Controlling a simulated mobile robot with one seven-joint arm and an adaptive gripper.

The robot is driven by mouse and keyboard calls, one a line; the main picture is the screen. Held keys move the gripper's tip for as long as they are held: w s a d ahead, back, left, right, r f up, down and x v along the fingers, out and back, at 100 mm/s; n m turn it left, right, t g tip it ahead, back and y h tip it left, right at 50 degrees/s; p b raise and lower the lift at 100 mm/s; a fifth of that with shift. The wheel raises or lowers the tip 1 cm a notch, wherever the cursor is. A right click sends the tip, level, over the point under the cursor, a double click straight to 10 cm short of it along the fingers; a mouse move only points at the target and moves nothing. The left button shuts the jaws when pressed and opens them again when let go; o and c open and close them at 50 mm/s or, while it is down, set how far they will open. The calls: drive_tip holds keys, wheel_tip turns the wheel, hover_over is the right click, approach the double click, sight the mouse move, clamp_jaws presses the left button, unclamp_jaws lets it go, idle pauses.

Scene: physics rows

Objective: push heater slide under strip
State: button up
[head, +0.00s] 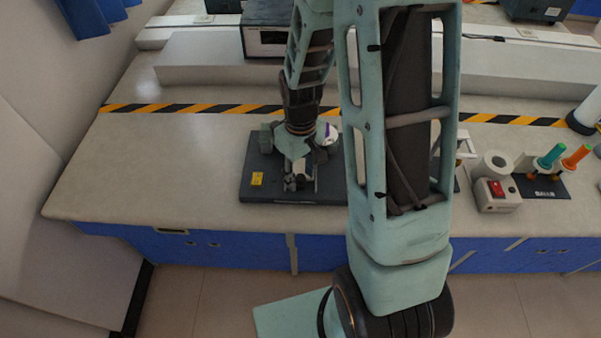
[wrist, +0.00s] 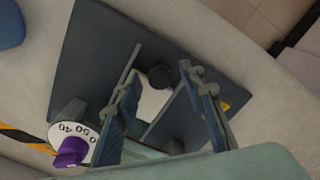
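A dark flat base plate (head: 262,165) lies on the bench, with a yellow label (head: 257,179) at its left; the plate also shows in the wrist view (wrist: 105,45). Thin rails (wrist: 128,68) run across it, with a pale gap between them. A small black round knob (wrist: 160,76) shows near the gap; I cannot tell for sure that it belongs to the heater slide. My gripper (head: 299,183) points down over the plate. In the wrist view its fingers (wrist: 166,78) are apart, with the knob appearing between the tips; contact is unclear. The strip is not clearly identifiable.
A white dial (wrist: 75,142) with a purple knob (wrist: 70,150) stands at the plate's edge. Yellow-black tape (head: 200,108) crosses the bench behind it. A box with a red switch (head: 496,190) and coloured tubes (head: 552,155) stand at right. The left bench is clear.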

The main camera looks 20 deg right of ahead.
sight(301, 172)
clamp_jaws()
drive_tip(key=shift+w, duration=0.1)
drive_tip(key=shift+w+d, duration=0.3)
drive_tip(key=shift+w, duration=0.55)
drive_tip(key=shift+w+d, duration=0.3)
drive_tip(key=shift+w, duration=0.55)
unclamp_jaws()
